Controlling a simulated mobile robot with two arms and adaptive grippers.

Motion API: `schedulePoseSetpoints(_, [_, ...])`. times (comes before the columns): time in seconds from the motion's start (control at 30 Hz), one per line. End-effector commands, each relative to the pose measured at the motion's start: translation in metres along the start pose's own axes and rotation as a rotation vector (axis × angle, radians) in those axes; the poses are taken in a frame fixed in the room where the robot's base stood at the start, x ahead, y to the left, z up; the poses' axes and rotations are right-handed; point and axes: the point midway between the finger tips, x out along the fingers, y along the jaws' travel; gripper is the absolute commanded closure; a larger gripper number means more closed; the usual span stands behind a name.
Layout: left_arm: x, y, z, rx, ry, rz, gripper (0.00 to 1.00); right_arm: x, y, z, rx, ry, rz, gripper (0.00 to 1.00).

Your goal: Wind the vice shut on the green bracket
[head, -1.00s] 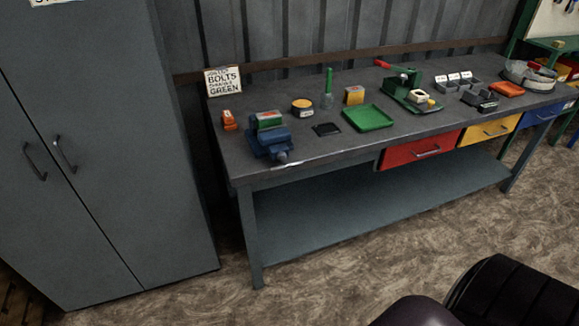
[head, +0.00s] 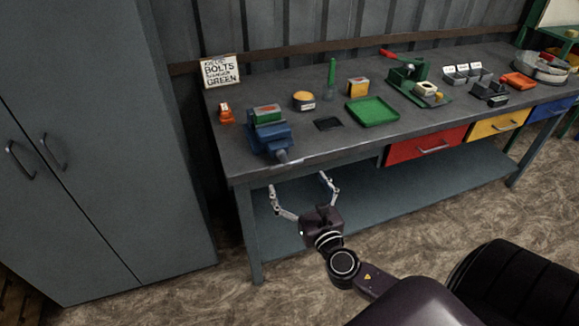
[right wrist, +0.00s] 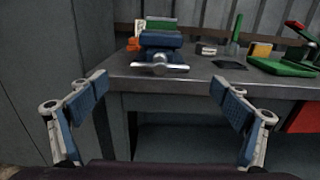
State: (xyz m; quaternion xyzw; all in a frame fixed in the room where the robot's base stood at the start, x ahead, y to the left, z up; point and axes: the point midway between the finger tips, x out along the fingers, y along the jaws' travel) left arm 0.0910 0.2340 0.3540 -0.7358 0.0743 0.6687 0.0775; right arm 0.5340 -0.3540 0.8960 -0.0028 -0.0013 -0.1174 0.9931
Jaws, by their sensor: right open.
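The blue vice (head: 270,137) stands at the left front of the bench. The green bracket (head: 267,115) sits at the top of the vice, between its jaws as far as I can tell. The vice's pale handle bar (head: 289,161) points out over the front edge. In the right wrist view the handle (right wrist: 160,66) lies roughly level across the front of the vice (right wrist: 160,42), with the bracket (right wrist: 161,23) above. My right gripper (head: 298,183) is open and empty, in front of the bench edge and below the handle, apart from it. My left gripper is not in view.
A grey cabinet (head: 85,150) stands left of the bench. An orange item (head: 226,114) is beside the vice; a dark pad (head: 328,124) and green tray (head: 373,111) lie to its right. The lower shelf (head: 400,197) is bare.

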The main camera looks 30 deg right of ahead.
Motion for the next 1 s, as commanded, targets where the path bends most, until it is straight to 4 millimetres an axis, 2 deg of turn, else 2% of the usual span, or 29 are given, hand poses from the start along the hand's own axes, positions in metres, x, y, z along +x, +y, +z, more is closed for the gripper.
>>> schedulePoseSetpoints(0.2, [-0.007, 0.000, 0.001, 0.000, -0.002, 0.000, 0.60, 0.035, 0.000, 0.002, 0.002, -0.001, -0.001, 0.07])
schedulePoseSetpoints(0.4, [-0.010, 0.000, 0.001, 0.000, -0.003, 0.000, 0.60, 0.057, 0.000, 0.000, 0.004, 0.001, -0.001, 0.07])
schedulePoseSetpoints(0.8, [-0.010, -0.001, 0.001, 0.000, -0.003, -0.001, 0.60, 0.064, 0.000, -0.001, 0.005, 0.003, 0.000, 0.07])
schedulePoseSetpoints(1.0, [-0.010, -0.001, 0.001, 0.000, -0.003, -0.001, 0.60, 0.064, 0.000, -0.001, 0.005, 0.003, 0.000, 0.29])
